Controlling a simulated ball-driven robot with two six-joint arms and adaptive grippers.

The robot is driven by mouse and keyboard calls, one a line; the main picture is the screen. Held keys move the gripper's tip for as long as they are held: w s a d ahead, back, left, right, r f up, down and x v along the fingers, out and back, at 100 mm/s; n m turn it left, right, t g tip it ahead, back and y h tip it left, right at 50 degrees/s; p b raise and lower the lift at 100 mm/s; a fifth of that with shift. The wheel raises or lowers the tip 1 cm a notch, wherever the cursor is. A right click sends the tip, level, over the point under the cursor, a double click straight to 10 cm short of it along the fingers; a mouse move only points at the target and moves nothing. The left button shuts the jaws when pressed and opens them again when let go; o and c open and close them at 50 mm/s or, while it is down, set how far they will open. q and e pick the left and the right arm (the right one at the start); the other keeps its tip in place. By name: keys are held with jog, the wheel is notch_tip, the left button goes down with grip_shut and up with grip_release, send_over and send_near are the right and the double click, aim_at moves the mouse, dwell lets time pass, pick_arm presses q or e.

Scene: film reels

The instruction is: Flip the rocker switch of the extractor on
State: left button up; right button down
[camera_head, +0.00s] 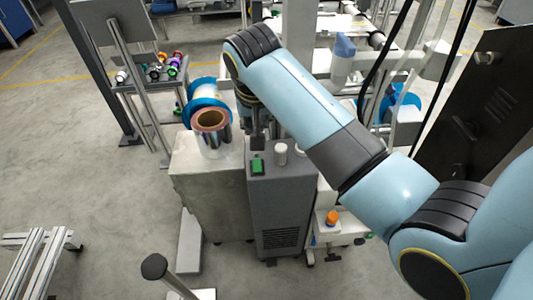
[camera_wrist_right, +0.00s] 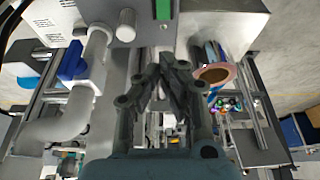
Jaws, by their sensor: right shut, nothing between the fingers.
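The extractor (camera_head: 282,205) is a grey cabinet with a vent grille low on its front, at the middle of the head view. Its green rocker switch (camera_head: 257,167) sits on the top face, left of a pale round knob (camera_head: 281,153). In the right wrist view the green switch (camera_wrist_right: 163,10) shows at the top edge, partly cut off; whether it is on or off I cannot tell. My right gripper (camera_head: 258,142) is shut and empty, just behind the switch; its fingers (camera_wrist_right: 165,58) show apart from the switch in the wrist view. My left gripper is out of view.
A film roll with a copper-coloured core (camera_head: 212,120) stands on the pale cabinet (camera_head: 205,170) left of the extractor. A dark panel (camera_head: 480,105) stands at the right. A small rack of coloured spools (camera_head: 165,66) is at the back left.

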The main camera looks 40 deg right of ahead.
aim_at(260, 160)
jog(key=shift+s+f, duration=0.1)
jog(key=shift+d+f, duration=0.1)
jog(key=b+x, duration=0.1)
jog(key=x, duration=0.3)
jog(key=b+x, duration=0.1)
jog(key=x, duration=0.4)
jog(key=b+x, duration=0.1)
jog(key=x, duration=0.3)
jog(key=shift+s+f, duration=0.2)
jog(key=shift+f, duration=0.3)
jog(key=shift+w+f+g+y, duration=0.3)
jog(key=shift+f+g+y, duration=0.1)
jog(key=shift+g, duration=0.2)
jog(key=shift+f, duration=0.25)
jog(key=shift+s, duration=0.2)
